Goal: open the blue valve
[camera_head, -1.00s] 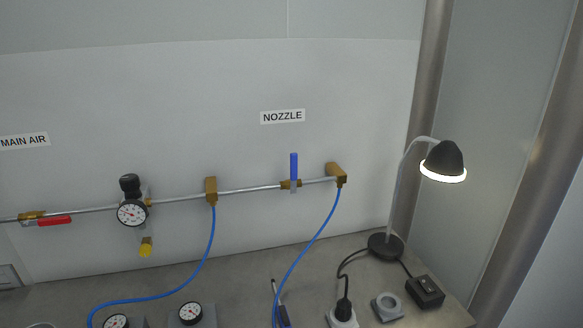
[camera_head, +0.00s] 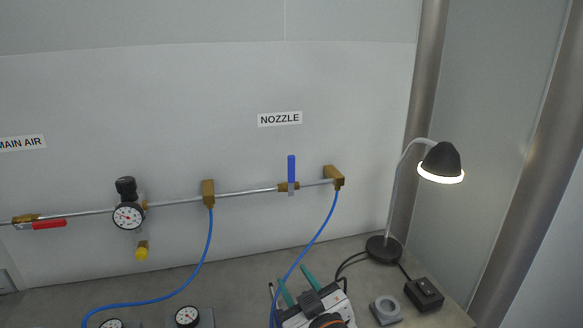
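The blue valve handle (camera_head: 291,169) stands upright, across the metal pipe, on a brass valve body (camera_head: 288,187) below the NOZZLE label (camera_head: 280,119). My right gripper (camera_head: 296,283) comes in from the bottom edge, below the valve and apart from it. Its two green fingers are spread with nothing visible between them. My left gripper is not in view.
A red-handled valve (camera_head: 42,225) lies along the pipe at the left, near a pressure gauge (camera_head: 128,215). A blue hose (camera_head: 312,240) hangs from the pipe's right end close to my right gripper. A lit desk lamp (camera_head: 441,162) stands at the right.

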